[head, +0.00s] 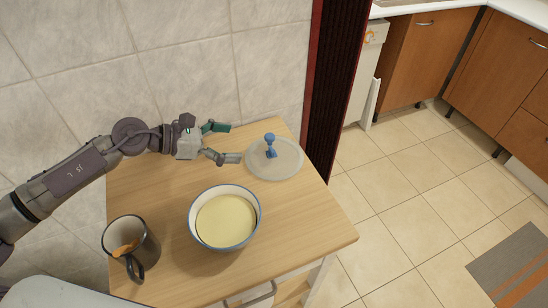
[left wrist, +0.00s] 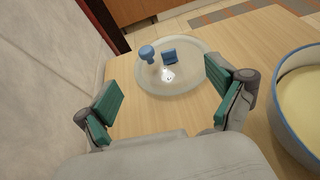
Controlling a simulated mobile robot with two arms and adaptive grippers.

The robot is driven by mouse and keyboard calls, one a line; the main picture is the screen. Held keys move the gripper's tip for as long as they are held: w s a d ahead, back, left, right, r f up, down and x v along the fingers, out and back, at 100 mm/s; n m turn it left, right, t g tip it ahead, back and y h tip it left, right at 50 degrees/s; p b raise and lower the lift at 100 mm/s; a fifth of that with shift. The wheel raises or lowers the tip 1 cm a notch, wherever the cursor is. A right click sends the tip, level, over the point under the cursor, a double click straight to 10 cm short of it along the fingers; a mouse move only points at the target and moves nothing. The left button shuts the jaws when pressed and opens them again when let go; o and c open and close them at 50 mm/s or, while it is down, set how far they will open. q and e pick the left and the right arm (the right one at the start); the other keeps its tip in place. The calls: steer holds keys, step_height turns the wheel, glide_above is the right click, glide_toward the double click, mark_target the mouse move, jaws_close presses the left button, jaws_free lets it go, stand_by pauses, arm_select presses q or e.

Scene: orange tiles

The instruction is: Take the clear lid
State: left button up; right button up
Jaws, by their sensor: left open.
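The clear lid (head: 284,165) is a round, see-through disc with a blue knob (head: 270,141). It lies on the wooden table (head: 165,195) near the right edge. My left gripper (head: 229,143) is open and empty, just left of the lid, its fingers pointing at the knob. In the left wrist view the lid (left wrist: 186,84) lies ahead of the gripper (left wrist: 162,103), with the blue knob between and beyond the open fingers. The right fingertip appears close to the lid's rim; I cannot tell whether they touch. My right gripper is not in view.
A white bowl with a blue rim (head: 193,228) and pale yellow contents stands in front of the lid. It is close on the right in the left wrist view (left wrist: 284,118). A dark mug (head: 146,252) stands at the table's front left. A tiled wall (head: 190,60) runs behind.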

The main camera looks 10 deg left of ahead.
mark_target(272, 142)
arm_select(q)
steer(key=p+x, duration=0.1)
steer(key=x, duration=0.4)
steer(key=shift+w+r, duration=0.15)
steer(key=shift+w+d+f, duration=0.2)
steer(key=shift+d+f, duration=0.05)
steer(key=shift+d, duration=0.2)
steer(key=shift+w+d+f, duration=0.1)
steer(key=shift+w+d, duration=0.15)
steer(key=p+x, duration=0.1)
steer(key=x, duration=0.3)
steer(key=shift+w+d+f+p, duration=0.1)
steer(key=shift+w+f+p, duration=0.1)
steer(key=shift+w+p, duration=0.1)
steer(key=shift+s, duration=0.1)
